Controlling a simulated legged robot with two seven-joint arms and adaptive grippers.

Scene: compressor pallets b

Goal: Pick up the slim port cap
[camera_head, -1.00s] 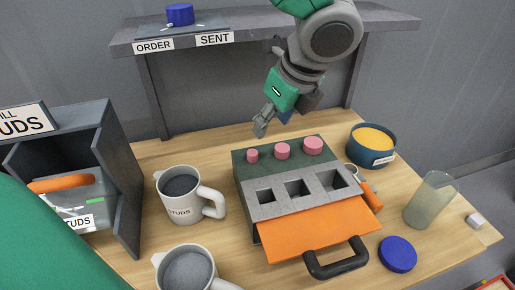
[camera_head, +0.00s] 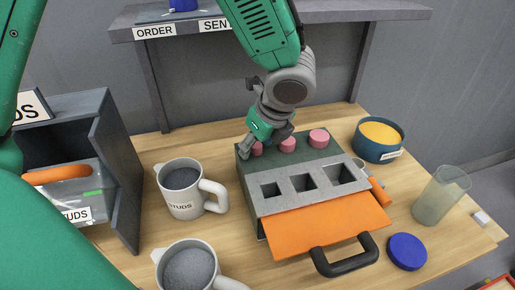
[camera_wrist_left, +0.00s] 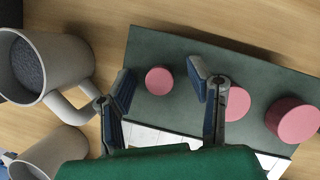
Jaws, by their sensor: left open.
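Three pink caps of rising width stand in a row on the dark green top of the case. The slimmest, the slim port cap (camera_head: 258,149), is at the left end, partly hidden by my gripper; it shows whole in the left wrist view (camera_wrist_left: 158,81). The middle cap (camera_head: 288,144) and the widest cap (camera_head: 319,138) stand to its right. My left gripper (camera_head: 250,148) is open over the left end of the case. In the left wrist view its fingers (camera_wrist_left: 161,82) appear on either side of the slim cap, with gaps. My right gripper is not in view.
The case has a grey block with square holes (camera_head: 303,183) and an orange flap (camera_head: 322,224) with a black handle. Two mugs (camera_head: 184,205) stand left. A blue bowl (camera_head: 379,152), a clear beaker (camera_head: 440,198) and a blue disc (camera_head: 407,252) are right. A shelf (camera_head: 340,17) stands behind.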

